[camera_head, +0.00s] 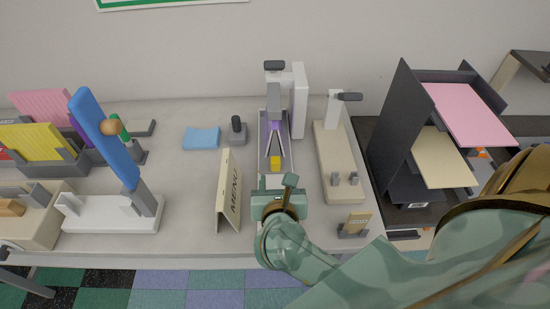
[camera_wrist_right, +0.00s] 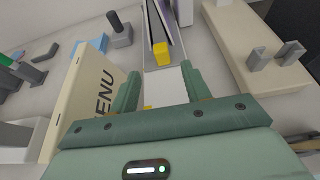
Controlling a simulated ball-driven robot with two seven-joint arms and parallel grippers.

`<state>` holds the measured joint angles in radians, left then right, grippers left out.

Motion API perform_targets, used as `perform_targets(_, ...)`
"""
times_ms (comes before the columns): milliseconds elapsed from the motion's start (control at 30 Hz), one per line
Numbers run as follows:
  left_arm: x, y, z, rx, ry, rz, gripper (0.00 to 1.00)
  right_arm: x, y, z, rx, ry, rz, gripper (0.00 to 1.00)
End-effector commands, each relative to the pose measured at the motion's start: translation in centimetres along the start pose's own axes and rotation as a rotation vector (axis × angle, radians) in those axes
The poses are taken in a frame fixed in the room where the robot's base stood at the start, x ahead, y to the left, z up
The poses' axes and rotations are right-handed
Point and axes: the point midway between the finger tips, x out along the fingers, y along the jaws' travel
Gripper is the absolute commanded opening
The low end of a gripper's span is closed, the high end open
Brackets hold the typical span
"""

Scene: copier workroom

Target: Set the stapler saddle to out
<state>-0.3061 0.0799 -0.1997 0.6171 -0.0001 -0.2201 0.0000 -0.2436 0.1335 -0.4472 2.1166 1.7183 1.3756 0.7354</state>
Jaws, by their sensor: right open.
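The stapler (camera_head: 298,100) stands mid-table towards the wall, a pale upright frame with a grey head and a dark top. Below its head a long grey trough-like part holds something purple, with a yellow block (camera_head: 275,162) at its near end. The block also shows in the right wrist view (camera_wrist_right: 160,53). I cannot tell which way the saddle is set. My right gripper (camera_head: 279,190) is open just nearer than the yellow block. In the right wrist view its green fingers (camera_wrist_right: 158,84) stand either side of a pale flat part; contact cannot be told. My left gripper is not in view.
A MENU stand (camera_head: 230,195) is close left of my right gripper. A beige device (camera_head: 337,150) stands right of the stapler. A blue pad (camera_head: 201,138) and a dark stamp-like item (camera_head: 237,130) lie left. A black paper rack (camera_head: 398,110) stands at right.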

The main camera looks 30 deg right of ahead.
Motion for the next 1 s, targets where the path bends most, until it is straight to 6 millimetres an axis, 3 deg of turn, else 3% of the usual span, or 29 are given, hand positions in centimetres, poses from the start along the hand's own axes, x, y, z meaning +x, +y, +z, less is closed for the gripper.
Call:
perform_targets(200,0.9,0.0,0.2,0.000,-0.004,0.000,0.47,5.9,0.0,0.0,-0.004,-0.004,-0.002,0.47)
perform_targets(400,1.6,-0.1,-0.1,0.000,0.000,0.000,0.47,9.7,0.0,-0.1,-0.004,-0.003,-0.002,0.47)
perform_targets(600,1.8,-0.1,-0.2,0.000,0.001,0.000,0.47,11.3,0.0,0.0,-0.003,-0.002,-0.001,0.47)
perform_targets(867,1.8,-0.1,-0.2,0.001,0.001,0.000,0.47,11.4,0.0,0.1,-0.002,-0.002,-0.001,0.47)
perform_targets(1000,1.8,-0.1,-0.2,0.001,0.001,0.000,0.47,11.4,0.0,0.1,-0.002,-0.002,-0.001,0.14)
